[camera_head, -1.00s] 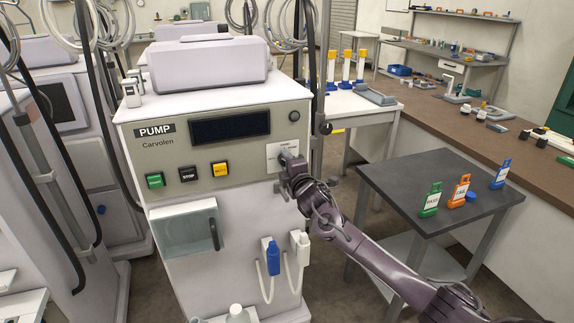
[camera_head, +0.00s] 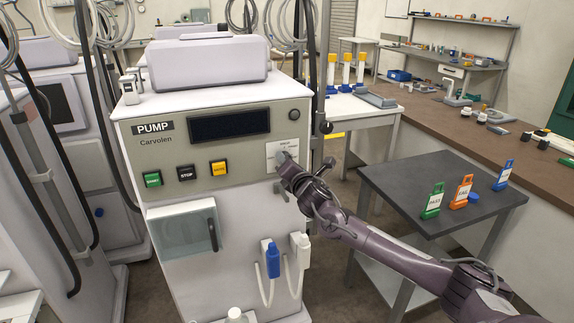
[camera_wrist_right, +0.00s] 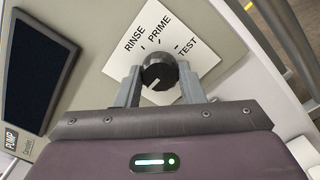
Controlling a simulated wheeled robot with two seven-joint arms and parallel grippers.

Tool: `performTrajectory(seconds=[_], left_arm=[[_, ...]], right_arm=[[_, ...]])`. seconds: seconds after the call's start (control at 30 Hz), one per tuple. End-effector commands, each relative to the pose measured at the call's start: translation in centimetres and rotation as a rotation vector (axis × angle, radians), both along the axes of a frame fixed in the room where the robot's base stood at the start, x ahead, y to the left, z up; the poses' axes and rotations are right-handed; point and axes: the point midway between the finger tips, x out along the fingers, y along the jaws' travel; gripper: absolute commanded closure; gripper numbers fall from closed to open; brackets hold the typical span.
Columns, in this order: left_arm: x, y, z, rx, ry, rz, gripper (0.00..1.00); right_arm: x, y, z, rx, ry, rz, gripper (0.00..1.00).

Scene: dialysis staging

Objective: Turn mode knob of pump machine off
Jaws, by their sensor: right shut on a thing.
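The pump machine (camera_head: 225,110) stands centre-left in the head view, with a PUMP label, a dark screen and a white mode plate (camera_head: 273,152) at the right of its front panel. In the right wrist view the black mode knob (camera_wrist_right: 160,72) sits on the plate (camera_wrist_right: 122,62), which reads RINSE, PRIME and TEST. A white mark on the knob's lower part points away from these words. My right gripper (camera_wrist_right: 160,78) is shut on the knob, one finger on each side. In the head view my right gripper (camera_head: 284,160) hides the knob. My left gripper is not in view.
Green (camera_head: 152,179), black (camera_head: 186,173) and yellow (camera_head: 219,168) buttons lie left of the plate. Blue (camera_head: 273,260) and white (camera_head: 302,250) connectors hang below. A dark side table (camera_head: 400,185) with coloured tags stands at right, near my right arm.

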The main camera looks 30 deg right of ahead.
Motion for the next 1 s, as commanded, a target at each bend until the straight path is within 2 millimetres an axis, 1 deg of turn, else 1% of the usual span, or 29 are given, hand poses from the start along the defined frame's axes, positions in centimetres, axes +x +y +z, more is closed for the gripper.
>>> performTrajectory(seconds=[0.03,0.57,0.6,0.73,0.77,1.0], left_arm=[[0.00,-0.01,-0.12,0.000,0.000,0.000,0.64],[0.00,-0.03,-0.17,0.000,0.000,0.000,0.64],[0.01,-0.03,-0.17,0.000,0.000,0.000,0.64],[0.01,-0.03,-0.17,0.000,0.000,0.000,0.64],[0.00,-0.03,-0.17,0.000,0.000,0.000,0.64],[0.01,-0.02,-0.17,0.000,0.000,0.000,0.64]], right_arm=[[-0.02,0.06,-0.25,-0.010,0.006,0.001,0.88],[-0.01,0.08,-0.20,-0.035,0.013,0.001,0.88],[-0.01,0.08,-0.20,-0.035,0.013,0.001,0.62],[-0.01,0.06,-0.15,-0.034,0.011,0.001,0.45],[-0.01,0.06,-0.14,-0.033,0.011,0.001,0.43],[-0.02,0.04,-0.06,-0.033,0.009,0.001,0.43]])
